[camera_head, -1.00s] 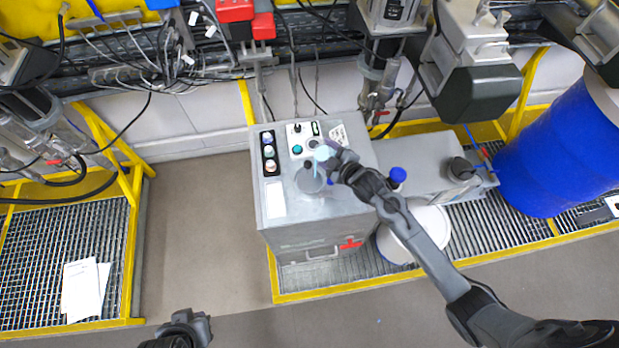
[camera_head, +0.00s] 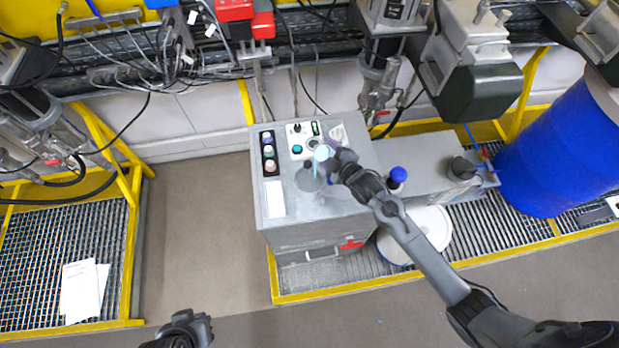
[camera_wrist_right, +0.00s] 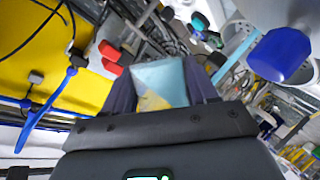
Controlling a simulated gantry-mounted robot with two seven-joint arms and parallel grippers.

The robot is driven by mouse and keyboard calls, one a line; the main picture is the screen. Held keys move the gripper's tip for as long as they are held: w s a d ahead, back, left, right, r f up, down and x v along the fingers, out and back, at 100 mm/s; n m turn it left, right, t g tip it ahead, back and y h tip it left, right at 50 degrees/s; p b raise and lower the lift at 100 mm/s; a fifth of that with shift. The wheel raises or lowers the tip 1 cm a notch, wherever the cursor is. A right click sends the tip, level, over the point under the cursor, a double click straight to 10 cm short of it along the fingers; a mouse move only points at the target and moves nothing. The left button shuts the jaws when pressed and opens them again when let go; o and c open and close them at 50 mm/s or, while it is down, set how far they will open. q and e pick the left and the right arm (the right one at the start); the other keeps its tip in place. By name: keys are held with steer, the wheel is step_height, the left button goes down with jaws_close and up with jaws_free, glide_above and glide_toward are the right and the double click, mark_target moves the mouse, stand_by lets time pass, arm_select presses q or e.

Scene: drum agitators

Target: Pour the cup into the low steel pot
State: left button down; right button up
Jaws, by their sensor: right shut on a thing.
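My right gripper (camera_head: 333,160) is shut on a light blue cup (camera_head: 322,153) above the top of a grey cabinet. In the right wrist view the cup (camera_wrist_right: 160,80) sits between the two fingers, with a yellow patch showing on or through it. The low steel pot (camera_head: 308,180) is on the cabinet top, just below and left of the cup in the head view. The cup looks tilted towards the pot, and a thin pale blue streak runs from it down over the pot. The pot's inside is too small to read. My left gripper (camera_head: 190,328) is at the bottom edge, away from the cabinet.
The cabinet top (camera_head: 340,210) has a panel of knobs and buttons (camera_head: 268,150) at its left and back. A blue-capped bottle (camera_head: 397,176) stands right of my right gripper. A blue drum (camera_head: 555,150) stands far right. The floor left of the cabinet is clear.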

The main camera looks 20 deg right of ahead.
steer(key=shift+r+n+b, duration=0.15)
steer(key=shift+n+b, duration=0.15)
stand_by(0.4)
steer(key=shift+t+h+b, duration=0.3)
steer(key=shift+h+b, duration=0.1)
steer(key=shift+b, duration=0.15)
steer(key=shift+f+n+b, duration=0.4)
steer(key=shift+n+b, duration=0.1)
steer(key=shift+b, duration=0.25)
steer(key=shift+r+n+b, duration=0.1)
steer(key=shift+n+b, duration=0.2)
steer(key=shift+r+n+t+h+b, duration=0.25)
steer(key=shift+n+t+h+b, duration=0.15)
steer(key=shift+b, duration=0.15)
stand_by(0.6)
steer(key=shift+s+a+r+n, duration=0.2)
steer(key=shift+a+n, duration=0.1)
steer(key=shift+a, duration=0.1)
stand_by(0.3)
steer(key=shift+a+r+n+t+h, duration=0.15)
steer(key=shift+a+n+t+h, duration=0.15)
steer(key=shift+a, duration=0.05)
stand_by(0.3)
steer(key=shift+f+n, duration=0.2)
steer(key=shift+n, duration=0.1)
stand_by(0.3)
steer(key=shift+s+a+f+n+t, duration=0.1)
steer(key=shift+f+n+t, duration=0.15)
steer(key=shift+n+t, duration=0.05)
stand_by(0.5)
